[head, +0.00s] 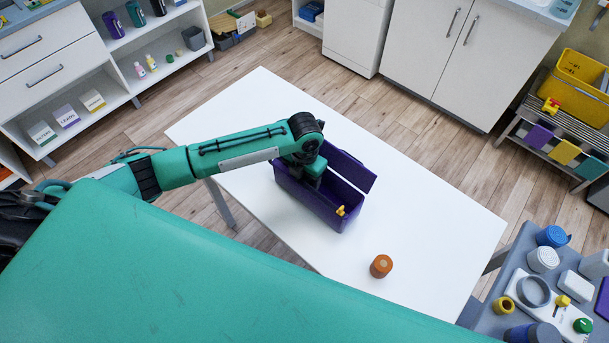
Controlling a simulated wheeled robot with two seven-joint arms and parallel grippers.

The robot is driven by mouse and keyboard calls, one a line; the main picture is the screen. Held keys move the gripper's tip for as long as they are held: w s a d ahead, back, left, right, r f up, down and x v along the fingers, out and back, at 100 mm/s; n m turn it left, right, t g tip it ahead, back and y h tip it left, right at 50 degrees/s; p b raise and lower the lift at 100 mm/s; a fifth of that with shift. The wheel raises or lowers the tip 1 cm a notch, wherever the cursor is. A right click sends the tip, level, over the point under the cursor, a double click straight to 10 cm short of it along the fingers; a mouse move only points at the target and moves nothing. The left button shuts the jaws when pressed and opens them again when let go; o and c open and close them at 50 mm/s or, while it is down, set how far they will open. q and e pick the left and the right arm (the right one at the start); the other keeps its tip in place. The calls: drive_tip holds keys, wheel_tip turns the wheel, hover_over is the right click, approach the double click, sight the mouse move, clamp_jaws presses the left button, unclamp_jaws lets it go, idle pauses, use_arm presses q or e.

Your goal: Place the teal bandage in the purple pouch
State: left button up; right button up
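The purple pouch (318,205) stands on the white table, a long open box shape with its lid (349,170) raised on the right side and a yellow clasp (341,210) at its near end. My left gripper (312,178) reaches down at the pouch's far end, its lower part inside or just over the opening. Its fingertips are hidden, so I cannot see whether it is open or holds anything. I see no teal bandage; it may be hidden by the gripper or the pouch wall. My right gripper is not in view.
An orange-brown cylinder (381,266) stands on the white table (420,225), right of the pouch. A large teal padded surface (200,285) fills the near side. A grey trolley (510,262) with jars stands at right. The table's right part is mostly clear.

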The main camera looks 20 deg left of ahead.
use_arm(q)
wheel_tip(320, 180, up, 12)
drive_tip(key=shift+r+b, duration=0.2)
drive_tip(key=shift+b, duration=0.8)
drive_tip(key=shift+f, duration=0.1)
